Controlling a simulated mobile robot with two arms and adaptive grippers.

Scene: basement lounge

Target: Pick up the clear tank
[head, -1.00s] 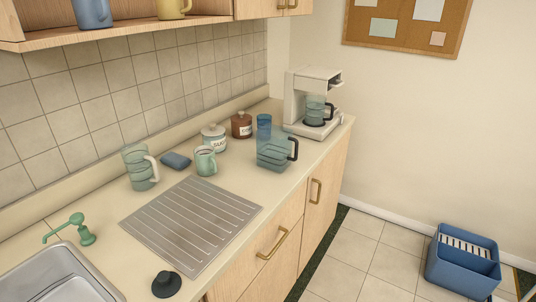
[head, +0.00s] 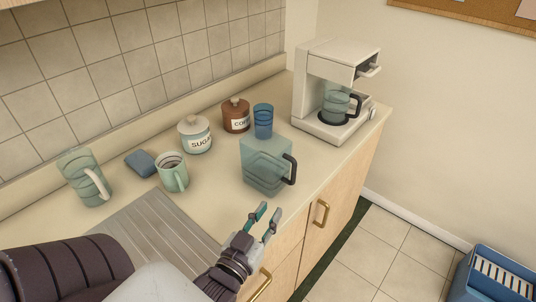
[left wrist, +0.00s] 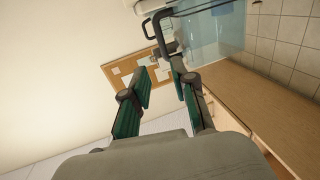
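The clear tank (head: 262,167) is a blue-tinted, see-through box with a black handle on its right side. It stands upright on the counter in front of the coffee machine. In the left wrist view the tank (left wrist: 217,40) is large at the top, with its dark handle at its left. My left gripper (head: 263,214) is open and empty, just in front of the tank and below its handle in the picture, apart from it. Its two green-padded fingers (left wrist: 158,90) also show in the left wrist view. My right gripper is not in view.
The coffee machine (head: 328,110) with a carafe (head: 336,104) stands behind right. A blue cup (head: 263,120), brown jar (head: 236,115), sugar jar (head: 195,134), green mug (head: 172,171), blue sponge (head: 140,163) and ribbed pitcher (head: 80,177) stand around. The counter right of the tank is clear.

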